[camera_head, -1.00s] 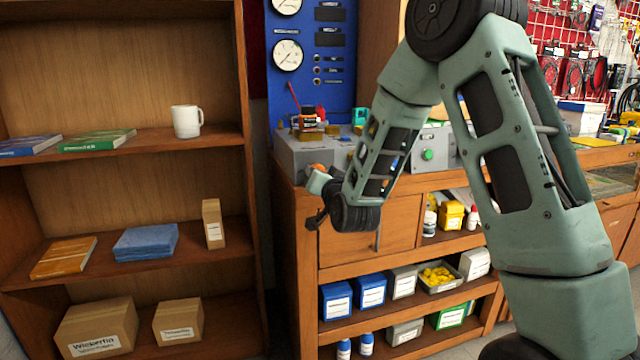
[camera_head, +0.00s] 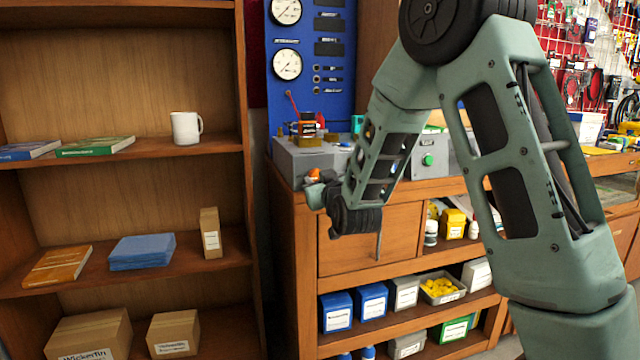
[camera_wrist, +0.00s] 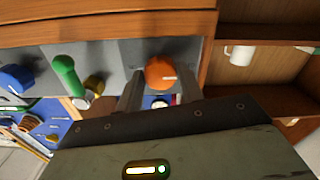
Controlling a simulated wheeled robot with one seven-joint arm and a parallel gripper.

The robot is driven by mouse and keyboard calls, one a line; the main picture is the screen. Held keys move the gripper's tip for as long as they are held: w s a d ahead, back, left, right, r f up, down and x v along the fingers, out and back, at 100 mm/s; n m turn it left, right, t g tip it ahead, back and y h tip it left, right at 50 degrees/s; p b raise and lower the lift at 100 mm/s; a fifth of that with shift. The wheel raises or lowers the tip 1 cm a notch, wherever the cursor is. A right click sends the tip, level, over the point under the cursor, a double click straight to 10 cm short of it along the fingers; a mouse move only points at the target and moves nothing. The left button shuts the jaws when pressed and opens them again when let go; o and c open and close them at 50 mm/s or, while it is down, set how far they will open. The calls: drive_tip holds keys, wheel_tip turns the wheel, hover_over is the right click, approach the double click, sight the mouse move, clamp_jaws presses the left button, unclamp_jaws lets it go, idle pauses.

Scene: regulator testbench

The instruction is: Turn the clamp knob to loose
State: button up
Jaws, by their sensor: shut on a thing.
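An orange round knob (camera_wrist: 161,72) with a white pointer line sits on the grey front panel in the wrist view. A little of its orange shows at the front of the bench unit in the head view (camera_head: 313,175). I take it to be the clamp knob; no label is readable. My gripper (camera_wrist: 160,92) has one finger on each side of the knob and is shut on it. The pointer line points to the right in the wrist view. In the head view my gripper (camera_head: 314,190) is at the unit's left front, partly hidden by my wrist.
A green handle (camera_wrist: 66,75) and a blue knob (camera_wrist: 15,78) are on the same panel, beside a brass-coloured part (camera_wrist: 94,85). The wooden bench (camera_head: 290,225) lies below the unit. A shelf with a white mug (camera_head: 186,128) stands to the left.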

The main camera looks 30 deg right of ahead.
drive_tip(key=shift+f, duration=0.15)
idle(0.3)
drive_tip(key=o, duration=1)
